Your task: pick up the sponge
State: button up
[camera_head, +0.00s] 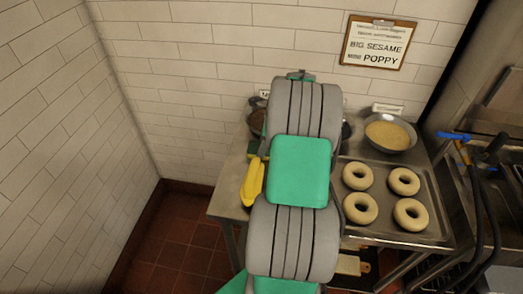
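No thing in view can be clearly told to be the sponge. A long yellow object (252,183) lies on the left part of the metal table (228,197), close beside my arm in the picture. My arm hides part of it, and I cannot tell whether it is the sponge. My grey and green arm crosses the middle of the view and covers much of the table. My gripper does not show.
Right of my arm, a metal tray (430,227) holds several pale bagel rings. A bowl of seeds (388,133) stands behind them. Dark hoses (478,190) and metal equipment are at far right. White tiled walls close the left and back; red floor (185,240) is clear at left.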

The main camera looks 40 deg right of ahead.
jog(key=shift+r+b, duration=0.1)
jog(key=shift+b, duration=0.4)
jog(key=v, duration=0.4)
jog(key=shift+a+r, duration=0.25)
jog(key=shift+r, duration=0.2)
jog(key=s+r, duration=0.8)
jog(key=s, duration=0.5)
jog(key=shift+a+r, duration=0.25)
jog(key=shift+a, duration=0.2)
